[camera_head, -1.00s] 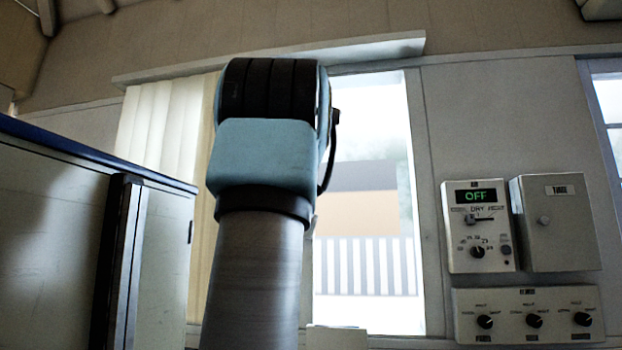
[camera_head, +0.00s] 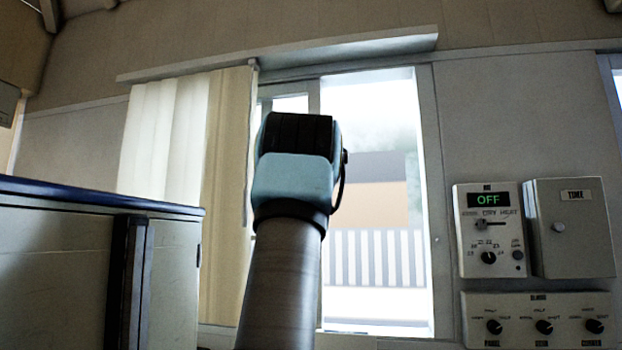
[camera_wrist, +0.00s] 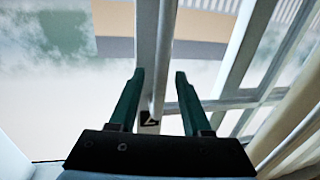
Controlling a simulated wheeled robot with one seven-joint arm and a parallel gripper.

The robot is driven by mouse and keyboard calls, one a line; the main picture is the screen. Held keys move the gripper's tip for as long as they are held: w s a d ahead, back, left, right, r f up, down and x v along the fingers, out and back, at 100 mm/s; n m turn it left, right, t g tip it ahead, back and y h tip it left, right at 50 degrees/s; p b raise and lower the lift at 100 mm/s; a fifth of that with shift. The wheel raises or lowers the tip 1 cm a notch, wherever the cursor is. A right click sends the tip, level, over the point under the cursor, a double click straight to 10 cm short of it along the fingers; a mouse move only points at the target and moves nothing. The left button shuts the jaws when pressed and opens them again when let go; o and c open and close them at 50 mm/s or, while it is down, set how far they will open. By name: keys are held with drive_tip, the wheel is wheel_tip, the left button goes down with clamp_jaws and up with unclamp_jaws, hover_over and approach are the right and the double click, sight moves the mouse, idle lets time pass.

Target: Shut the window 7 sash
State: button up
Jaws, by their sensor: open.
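The window sash (camera_head: 315,100) shows as a pale upright and top rail just above and left of my arm in the head view. Right of its upright, the window stands clear onto a fence and building outside. In the wrist view, the sash upright (camera_wrist: 146,40) runs down between the fingers, with a slim pale bar along it and a small dark tag (camera_wrist: 149,118) marked 7. My gripper (camera_wrist: 158,74) is open, its two teal fingers on either side of the upright in the picture. I cannot tell whether they touch it. In the head view my arm hides the fingers.
A cream curtain (camera_head: 228,170) hangs left of the window. A blue-topped cabinet (camera_head: 60,270) stands at the left front. Control boxes (camera_head: 488,245) and a switch panel (camera_head: 535,320) are on the wall at the right. A pelmet (camera_head: 280,55) runs above the window.

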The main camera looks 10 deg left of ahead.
clamp_jaws()
idle(1.4)
